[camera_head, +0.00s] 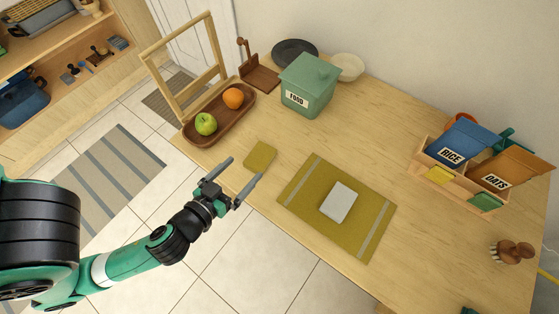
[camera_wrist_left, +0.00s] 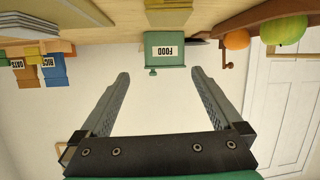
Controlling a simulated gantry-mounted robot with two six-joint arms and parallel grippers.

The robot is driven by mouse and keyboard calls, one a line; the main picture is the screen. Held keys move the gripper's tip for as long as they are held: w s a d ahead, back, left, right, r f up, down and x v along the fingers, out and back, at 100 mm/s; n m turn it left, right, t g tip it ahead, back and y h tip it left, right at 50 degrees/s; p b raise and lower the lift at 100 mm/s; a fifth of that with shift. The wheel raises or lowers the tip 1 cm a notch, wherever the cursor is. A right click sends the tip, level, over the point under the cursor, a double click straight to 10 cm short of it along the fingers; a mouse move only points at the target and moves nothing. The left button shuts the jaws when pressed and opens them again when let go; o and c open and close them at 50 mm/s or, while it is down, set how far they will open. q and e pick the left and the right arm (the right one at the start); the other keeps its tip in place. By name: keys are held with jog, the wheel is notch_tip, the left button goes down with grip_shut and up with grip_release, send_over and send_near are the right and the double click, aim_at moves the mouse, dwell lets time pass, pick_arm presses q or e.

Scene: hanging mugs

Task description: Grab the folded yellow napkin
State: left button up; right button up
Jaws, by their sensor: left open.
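The folded yellow napkin (camera_head: 260,156) lies flat near the table's front edge, left of the placemat. It also shows at the top of the left wrist view (camera_wrist_left: 168,14), which is upside down. My left gripper (camera_head: 245,169) is open and empty. In the head view its two fingers point toward the napkin, their tips close to its near side. In the left wrist view the fingers (camera_wrist_left: 160,73) are spread wide with nothing between them. I see no contact with the napkin. My right gripper is not in view.
A wooden tray (camera_head: 190,131) with a green apple (camera_head: 206,124) and an orange (camera_head: 233,98) stands left of the napkin. A green FOOD canister (camera_head: 307,88) stands behind it. A striped placemat (camera_head: 300,189) with a pale folded item (camera_head: 339,202) lies to the right.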

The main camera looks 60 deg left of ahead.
pick_arm(q)
jog(key=g+b, duration=0.1)
jog(key=b, duration=0.1)
send_near(256, 162)
jog(key=shift+s+d+m, duration=0.25)
jog(key=shift+s+m, duration=0.05)
jog(key=shift+s, duration=0.35)
jog(key=shift+w+r+p, duration=0.2)
jog(key=shift+r+p, duration=0.05)
jog(key=shift+p, duration=0.2)
jog(key=shift+w+a+f+p, duration=0.15)
jog(key=shift+w+a+p, duration=0.1)
jog(key=shift+w+p, duration=0.15)
jog(key=p+x, duration=0.1)
jog(key=x, duration=0.3)
jog(key=shift+w+a+f, duration=0.1)
jog(key=shift+w+a, duration=0.1)
jog(key=shift+w, duration=0.1)
jog(key=shift+p+x, duration=0.5)
jog(key=shift+x, duration=2.45)
jog(key=shift+d+f, duration=0.1)
jog(key=c, duration=1.1)
jog(key=shift+c, duration=0.2)
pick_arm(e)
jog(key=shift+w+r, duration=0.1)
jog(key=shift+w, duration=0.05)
